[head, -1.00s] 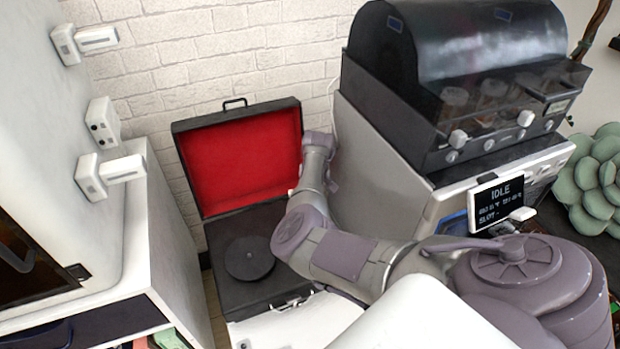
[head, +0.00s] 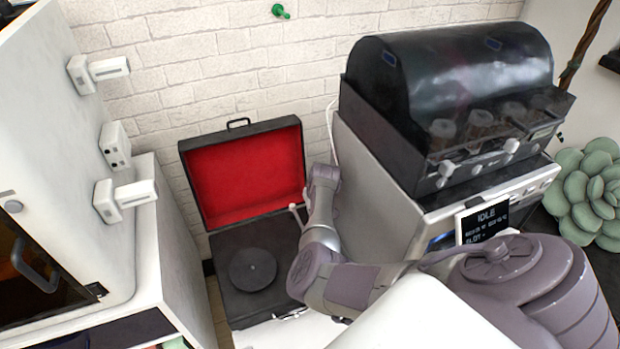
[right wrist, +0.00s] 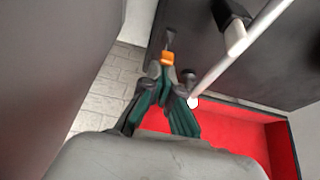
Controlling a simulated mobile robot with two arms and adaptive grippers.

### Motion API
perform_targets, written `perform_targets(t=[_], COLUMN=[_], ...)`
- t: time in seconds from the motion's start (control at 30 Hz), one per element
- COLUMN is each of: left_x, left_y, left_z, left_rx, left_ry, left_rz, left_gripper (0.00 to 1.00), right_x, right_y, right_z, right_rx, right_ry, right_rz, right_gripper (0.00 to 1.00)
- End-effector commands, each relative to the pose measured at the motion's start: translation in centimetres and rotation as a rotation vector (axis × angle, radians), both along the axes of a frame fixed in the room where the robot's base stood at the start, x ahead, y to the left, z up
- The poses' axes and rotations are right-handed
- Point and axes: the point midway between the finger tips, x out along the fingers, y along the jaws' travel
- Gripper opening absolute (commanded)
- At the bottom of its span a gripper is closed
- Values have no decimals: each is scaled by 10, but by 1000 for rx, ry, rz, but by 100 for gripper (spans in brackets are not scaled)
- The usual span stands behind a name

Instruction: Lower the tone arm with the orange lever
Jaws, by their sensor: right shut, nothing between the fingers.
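The record player is an open black case with a red-lined lid (head: 245,178) and a dark round platter (head: 253,269). The pale tone arm (head: 297,216) partly shows beside my right arm in the head view. In the right wrist view the tone arm (right wrist: 240,53) is a white rod slanting past the fingers, with a white knob at its end. The small orange lever (right wrist: 167,58) is just beyond the tips of my right gripper (right wrist: 165,78), which is shut and empty. I cannot tell if they touch. In the head view, my right arm hides the lever and gripper. My left gripper is out of view.
A grey machine with a dark domed top (head: 455,90) and an IDLE display (head: 482,222) stands close right of my right arm. A white cabinet (head: 175,255) stands left of the case. A brick wall (head: 215,50) is behind. A green succulent (head: 590,195) is far right.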

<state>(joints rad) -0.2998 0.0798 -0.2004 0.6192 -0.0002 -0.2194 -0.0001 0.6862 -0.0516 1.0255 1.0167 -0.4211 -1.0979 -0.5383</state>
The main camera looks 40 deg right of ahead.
Motion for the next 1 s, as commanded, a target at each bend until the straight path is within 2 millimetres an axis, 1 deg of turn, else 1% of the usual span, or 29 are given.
perform_targets(t=[0.03, 0.17, 0.33, 0.4, 0.6, 1.0], left_x=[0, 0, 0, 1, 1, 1], left_y=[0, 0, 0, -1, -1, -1], left_z=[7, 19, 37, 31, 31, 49], left_rx=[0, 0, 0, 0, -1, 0], left_ry=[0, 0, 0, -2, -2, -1], left_rz=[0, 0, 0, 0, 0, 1], left_gripper=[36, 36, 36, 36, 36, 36], right_x=[-2, -5, -13, -9, -9, -9], right_y=[0, 1, 2, 2, 2, 3], right_z=[3, 4, 5, 2, 2, 18], right_rx=[-7, -20, -52, -50, -49, -48], right_ry=[-9, -51, -145, -151, -149, -147], right_rz=[1, 1, 0, -1, -1, 1], right_gripper=[0, 0, 0, 0, 0, 0])
